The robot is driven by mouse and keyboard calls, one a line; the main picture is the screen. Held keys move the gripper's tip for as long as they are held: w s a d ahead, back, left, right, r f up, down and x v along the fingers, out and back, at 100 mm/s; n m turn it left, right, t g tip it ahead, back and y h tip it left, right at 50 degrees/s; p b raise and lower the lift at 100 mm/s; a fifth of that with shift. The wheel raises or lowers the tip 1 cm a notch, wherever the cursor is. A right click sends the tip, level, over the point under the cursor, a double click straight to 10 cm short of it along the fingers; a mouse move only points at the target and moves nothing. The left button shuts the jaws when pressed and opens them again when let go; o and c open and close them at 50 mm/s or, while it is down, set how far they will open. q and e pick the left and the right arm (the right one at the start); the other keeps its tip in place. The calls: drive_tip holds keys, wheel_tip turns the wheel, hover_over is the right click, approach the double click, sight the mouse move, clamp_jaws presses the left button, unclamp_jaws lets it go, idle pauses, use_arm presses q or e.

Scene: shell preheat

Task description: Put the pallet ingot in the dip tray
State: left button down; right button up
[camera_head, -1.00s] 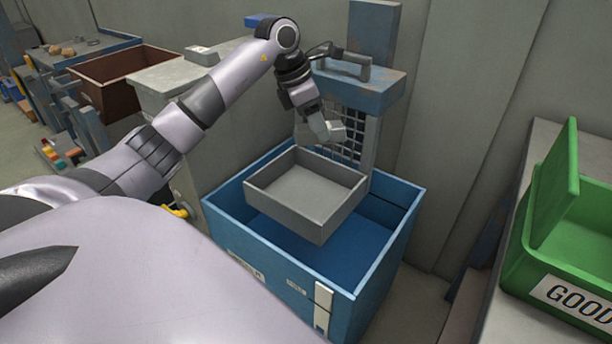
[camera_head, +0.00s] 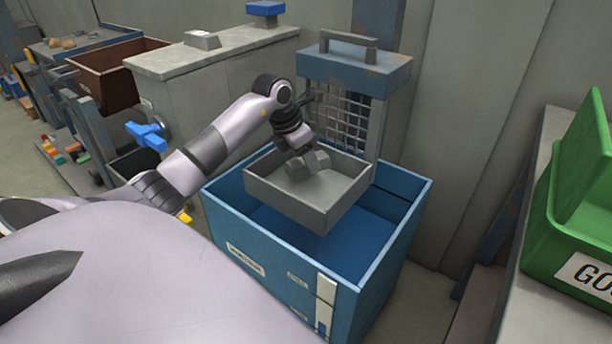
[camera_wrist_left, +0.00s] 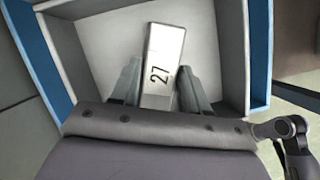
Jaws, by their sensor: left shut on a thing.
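The ingot (camera_wrist_left: 164,60) is a pale metal bar marked 27. In the left wrist view it lies between the two fingers of my left gripper (camera_wrist_left: 165,88), which is shut on it. The dip tray (camera_head: 290,203) is a shallow grey open box at the top of a blue tank. In the head view my left gripper (camera_head: 306,166) is down inside the tray, towards its back left. The ingot is hard to tell from the fingers there. Whether it touches the tray floor is unclear. My right gripper is not in view.
The blue tank (camera_head: 258,262) surrounds the tray, with a mesh panel (camera_head: 345,115) and blue handled head (camera_head: 355,68) behind. A grey cabinet (camera_head: 215,65) stands behind my left arm. A green bin (camera_head: 565,235) is at the right. The tray's right part is clear.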

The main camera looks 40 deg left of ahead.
sight(306, 188)
use_arm(q)
drive_tip(key=shift+f, duration=0.65)
drive_tip(key=shift+f+b, duration=0.55)
drive_tip(key=shift+f, duration=1.5)
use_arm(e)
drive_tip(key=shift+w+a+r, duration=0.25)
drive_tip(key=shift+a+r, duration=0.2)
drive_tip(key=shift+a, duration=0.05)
use_arm(q)
drive_tip(key=shift+f, duration=0.1)
drive_tip(key=c, duration=0.5)
unclamp_jaws()
drive_tip(key=shift+c, duration=0.2)
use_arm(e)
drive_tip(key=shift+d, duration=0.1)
